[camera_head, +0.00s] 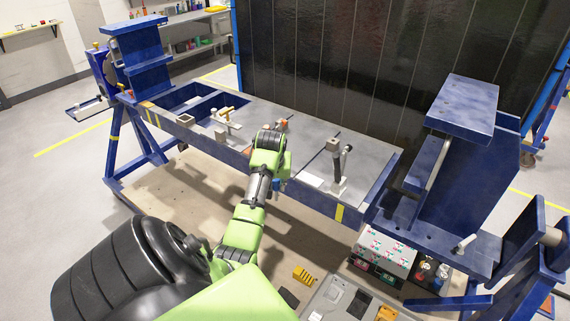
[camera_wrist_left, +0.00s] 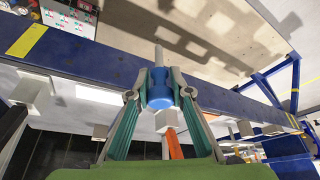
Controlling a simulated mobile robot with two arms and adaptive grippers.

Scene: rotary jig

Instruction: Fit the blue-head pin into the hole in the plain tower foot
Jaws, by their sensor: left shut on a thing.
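My left gripper (camera_wrist_left: 160,86) is shut on the blue-head pin (camera_wrist_left: 159,89); the blue head sits between the fingers and the pale shank points away from them. In the head view my left gripper (camera_head: 280,179) is at the front edge of the jig beam, with a bit of blue at its tip. The right tower (camera_head: 462,160) stands on a blue foot (camera_head: 404,216) with small dark holes and a pale pin (camera_head: 465,243). The left tower (camera_head: 141,58) stands at the far end; its foot is too small to read. I cannot tell which foot is plain. My right gripper is out of view.
A control box (camera_head: 386,250) and a grey case (camera_head: 343,300) are at the lower right. A dark panel (camera_head: 340,60) stands behind.

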